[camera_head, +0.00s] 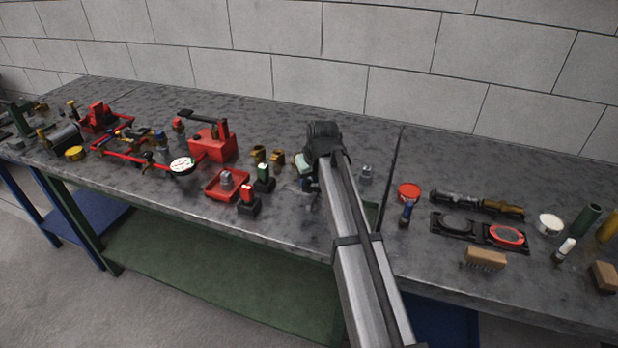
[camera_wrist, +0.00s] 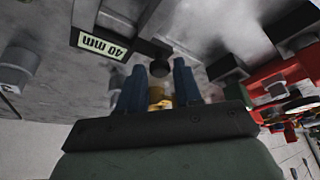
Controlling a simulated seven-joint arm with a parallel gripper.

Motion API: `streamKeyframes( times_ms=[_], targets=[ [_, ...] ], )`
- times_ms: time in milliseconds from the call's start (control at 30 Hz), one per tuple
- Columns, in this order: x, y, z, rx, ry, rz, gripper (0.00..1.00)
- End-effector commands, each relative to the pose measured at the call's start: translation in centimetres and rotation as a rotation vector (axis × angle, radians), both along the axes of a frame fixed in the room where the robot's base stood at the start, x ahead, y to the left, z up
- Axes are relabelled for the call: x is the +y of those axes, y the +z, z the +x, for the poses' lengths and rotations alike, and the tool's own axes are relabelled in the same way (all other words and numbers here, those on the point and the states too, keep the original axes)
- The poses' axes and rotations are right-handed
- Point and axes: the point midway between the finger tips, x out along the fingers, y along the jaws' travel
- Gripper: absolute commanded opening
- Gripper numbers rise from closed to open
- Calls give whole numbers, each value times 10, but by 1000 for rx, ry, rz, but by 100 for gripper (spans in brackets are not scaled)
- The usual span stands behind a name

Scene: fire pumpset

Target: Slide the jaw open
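In the wrist view my gripper (camera_wrist: 159,72) has its two blue fingers apart, with a clear gap between them. A dark round knob (camera_wrist: 159,68) shows between the fingertips; I cannot tell whether either finger touches it. The knob appears beside a dark fixture with a pale "40 mm" label (camera_wrist: 100,45), which may carry the jaw; the jaw itself is not clear. A brass-coloured part (camera_wrist: 157,96) shows in the gap between the fingers. In the head view my arm hides most of the fixture and my fingers.
On the workbench (camera_head: 290,225), a red tray (camera_head: 213,190), a red box-shaped unit (camera_head: 212,145) and small brass fittings (camera_head: 258,153) stand left of my arm. A red round lid (camera_head: 409,190) and a wooden-backed brush (camera_head: 486,257) lie to the right. A block wall rises behind.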

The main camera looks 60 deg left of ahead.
Motion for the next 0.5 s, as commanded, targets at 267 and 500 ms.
streamKeyframes(
  times_ms=[267, 500],
  targets=[
    [0, 0, 0, 0, 0, 0, 7],
    [0, 0, 0, 0, 0, 0, 0]
  ],
)
